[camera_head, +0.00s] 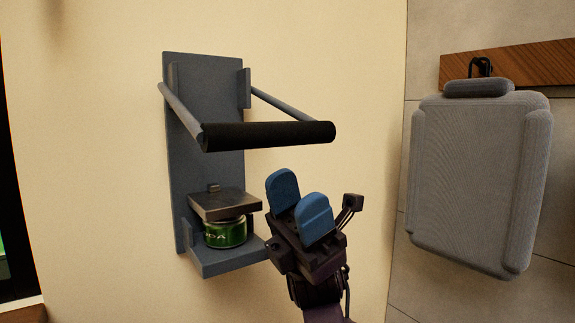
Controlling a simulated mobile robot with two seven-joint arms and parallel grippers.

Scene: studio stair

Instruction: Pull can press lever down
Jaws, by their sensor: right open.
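The can press (205,100) is a blue-grey plate mounted on the cream wall. Its lever has two side arms and a black padded bar (268,135) that sticks out from the wall at about mid-height of the press. A green can (225,232) stands upright on the lower shelf, under a dark press plate (224,204) that appears to rest on its top. My right gripper (298,196) has blue fingertips and is open and empty. In the picture it is below the black bar and to the right of the can, apart from the bar. My left gripper is not in view.
A grey padded bag (478,180) hangs from a hook on a wooden rail (515,66) on the tiled wall at the right. A dark opening (15,200) is at the far left. The space in front of the bar looks clear.

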